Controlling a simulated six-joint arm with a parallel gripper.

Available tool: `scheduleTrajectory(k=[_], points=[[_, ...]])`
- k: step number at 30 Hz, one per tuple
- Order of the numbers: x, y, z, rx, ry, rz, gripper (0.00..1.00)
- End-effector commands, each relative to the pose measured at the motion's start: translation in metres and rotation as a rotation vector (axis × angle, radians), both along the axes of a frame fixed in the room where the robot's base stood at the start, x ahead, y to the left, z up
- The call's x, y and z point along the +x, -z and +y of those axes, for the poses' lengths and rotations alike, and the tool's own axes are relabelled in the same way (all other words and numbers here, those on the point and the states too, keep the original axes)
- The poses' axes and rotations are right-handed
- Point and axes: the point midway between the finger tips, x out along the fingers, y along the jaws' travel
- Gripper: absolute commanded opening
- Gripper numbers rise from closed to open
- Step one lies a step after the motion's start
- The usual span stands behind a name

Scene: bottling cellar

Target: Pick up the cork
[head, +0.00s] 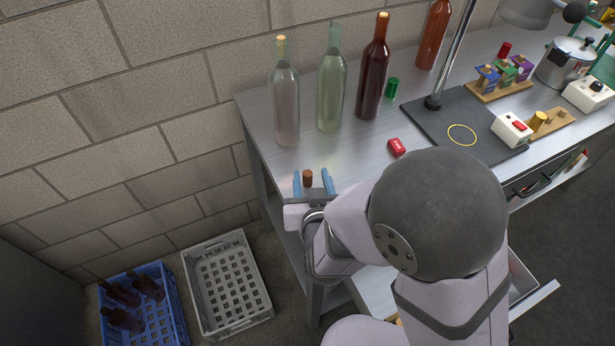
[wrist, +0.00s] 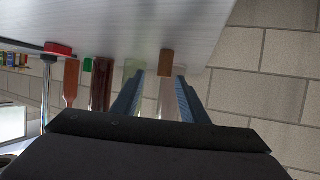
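The small brown cork (head: 308,178) stands near the left end of the metal bench. It also shows in the wrist view (wrist: 166,62), which looks upside down. My gripper (head: 311,172) has its two blue fingers apart, one on each side of the cork in the head view. In the wrist view my gripper (wrist: 160,76) shows a gap to each fingertip, with the cork around the tip line. I cannot tell how deep the cork sits between the fingers. Nothing is held.
A clear bottle (head: 285,105), a green bottle (head: 331,90) and a dark red bottle (head: 373,80) stand behind the cork. A red block (head: 397,147) and a green cap (head: 392,88) lie to the right. A dark base plate (head: 430,125) carries a metal post.

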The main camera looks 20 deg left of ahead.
Motion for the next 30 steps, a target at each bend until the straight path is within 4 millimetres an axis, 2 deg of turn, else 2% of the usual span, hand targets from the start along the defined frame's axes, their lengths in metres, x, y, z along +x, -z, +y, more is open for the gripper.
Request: scheduleTrajectory(k=[9,20,30], points=[[0.015,0.007,0.007,0.000,0.002,0.000,0.40],[0.024,0.012,0.013,-0.002,0.003,0.001,0.40],[0.051,0.027,0.030,-0.002,0.001,0.000,0.40]])
